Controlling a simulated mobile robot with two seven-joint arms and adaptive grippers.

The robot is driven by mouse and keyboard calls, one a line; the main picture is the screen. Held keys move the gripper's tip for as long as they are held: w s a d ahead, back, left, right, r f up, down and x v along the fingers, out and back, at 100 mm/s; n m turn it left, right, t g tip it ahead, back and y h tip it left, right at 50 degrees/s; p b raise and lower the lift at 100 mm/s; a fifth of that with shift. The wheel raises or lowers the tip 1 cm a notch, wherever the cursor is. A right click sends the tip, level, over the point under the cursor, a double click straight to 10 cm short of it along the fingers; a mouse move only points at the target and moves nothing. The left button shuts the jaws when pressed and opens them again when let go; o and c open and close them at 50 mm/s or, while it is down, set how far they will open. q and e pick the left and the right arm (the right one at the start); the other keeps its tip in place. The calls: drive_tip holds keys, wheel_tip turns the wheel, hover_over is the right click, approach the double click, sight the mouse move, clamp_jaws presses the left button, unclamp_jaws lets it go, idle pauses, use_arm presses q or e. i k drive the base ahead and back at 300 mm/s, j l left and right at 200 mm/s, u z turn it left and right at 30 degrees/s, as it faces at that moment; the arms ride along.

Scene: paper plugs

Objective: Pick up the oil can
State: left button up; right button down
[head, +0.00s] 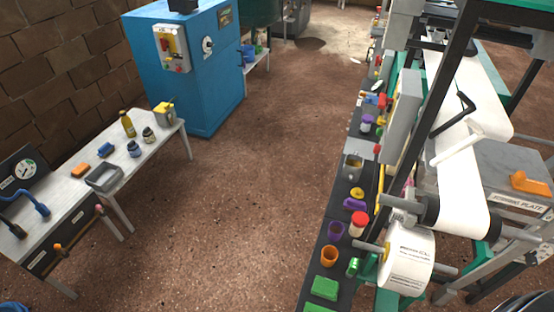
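No label lets me tell for sure which thing is the oil can. A squat yellow and grey can (165,113) with a yellow top stands at the far end of the light table on the left. A tall yellow bottle (128,124) with a dark cap stands upright nearer on that table. A grey metal container (353,166) stands on the dark shelf of the machine at right. Neither of my grippers is in view, so nothing is seen held.
The left table (70,193) also holds small jars, a blue and an orange block and a grey tray (104,178). A blue cabinet (190,70) stands behind it. The paper machine's shelf (313,262) carries several cups and green blocks. The floor between (240,200) is clear.

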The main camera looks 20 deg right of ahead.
sight(352, 170)
drive_tip(key=i+j+u, duration=0.15)
drive_tip(key=i+j, duration=0.5)
drive_tip(key=i+j+u, duration=0.2)
drive_tip(key=i+j, duration=0.35)
drive_tip(key=i, duration=0.25)
drive_tip(key=i+l+z, duration=0.2)
drive_tip(key=z, duration=0.2)
drive_tip(key=i+z, duration=0.65)
drive_tip(key=z, duration=0.15)
drive_tip(key=i+z, duration=0.4)
drive_tip(key=i+j+z, duration=0.15)
drive_tip(key=z, duration=0.25)
